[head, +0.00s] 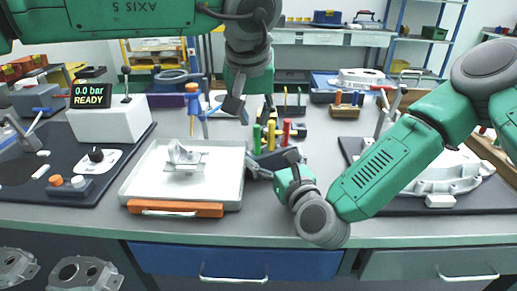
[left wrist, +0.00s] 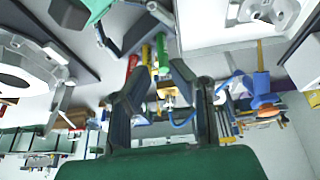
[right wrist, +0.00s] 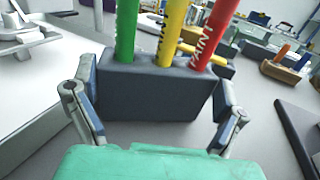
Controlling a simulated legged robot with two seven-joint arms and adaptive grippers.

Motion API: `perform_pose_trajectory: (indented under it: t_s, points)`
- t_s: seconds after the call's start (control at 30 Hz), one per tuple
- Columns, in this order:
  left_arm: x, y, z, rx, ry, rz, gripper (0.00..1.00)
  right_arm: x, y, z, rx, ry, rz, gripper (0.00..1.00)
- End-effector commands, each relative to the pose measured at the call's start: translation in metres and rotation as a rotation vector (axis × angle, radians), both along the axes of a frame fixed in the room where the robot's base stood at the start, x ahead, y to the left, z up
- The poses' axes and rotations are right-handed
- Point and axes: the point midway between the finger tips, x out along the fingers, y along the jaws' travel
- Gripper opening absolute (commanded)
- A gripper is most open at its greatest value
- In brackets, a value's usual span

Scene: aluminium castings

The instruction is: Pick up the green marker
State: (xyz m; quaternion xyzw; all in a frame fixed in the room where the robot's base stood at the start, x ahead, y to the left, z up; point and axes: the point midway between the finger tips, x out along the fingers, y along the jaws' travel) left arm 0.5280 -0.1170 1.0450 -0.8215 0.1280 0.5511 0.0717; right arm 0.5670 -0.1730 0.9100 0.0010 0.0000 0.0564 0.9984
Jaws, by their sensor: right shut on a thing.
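The green marker (head: 257,138) stands upright in a dark block (right wrist: 150,95), beside a yellow marker (head: 271,135) and a red marker (head: 287,133). In the right wrist view the green marker (right wrist: 126,30) is the leftmost of the three. My right gripper (head: 273,163) is shut on the dark block, one finger at each end, not on a marker.
A white tray (head: 132,189) with a metal casting (head: 184,156) lies left of the block. A large casting (head: 440,175) lies on a dark mat at right. A wooden block with tools (head: 345,112) stands behind.

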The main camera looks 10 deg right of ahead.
Motion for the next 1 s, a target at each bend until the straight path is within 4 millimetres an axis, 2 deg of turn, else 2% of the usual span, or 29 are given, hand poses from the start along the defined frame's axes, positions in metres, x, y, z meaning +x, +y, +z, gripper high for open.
perform_pose_trajectory:
  t_s: [0.07,0.17,0.5,0.67,0.9,1.0]
  points:
    - [0.004,-0.001,0.006,0.010,-0.002,-0.016,0.19,0.000,0.002,0.001,0.001,-0.001,0.006,0.62]
    - [0.007,-0.002,0.004,0.018,-0.002,-0.025,0.19,0.000,0.002,0.001,0.001,-0.001,0.006,0.62]
    - [0.026,-0.009,-0.045,0.020,-0.001,-0.026,0.19,-0.001,0.002,0.001,0.002,0.000,0.007,0.62]
    - [0.033,-0.011,-0.058,0.018,-0.004,-0.025,0.19,-0.001,0.002,0.001,0.001,0.000,0.007,0.62]
    - [0.048,-0.018,-0.089,0.018,-0.002,-0.025,0.19,-0.001,0.002,0.001,0.002,0.000,0.007,0.62]
    - [0.051,-0.020,-0.097,0.018,-0.004,-0.025,0.19,-0.001,0.002,0.001,0.001,0.000,0.007,0.62]
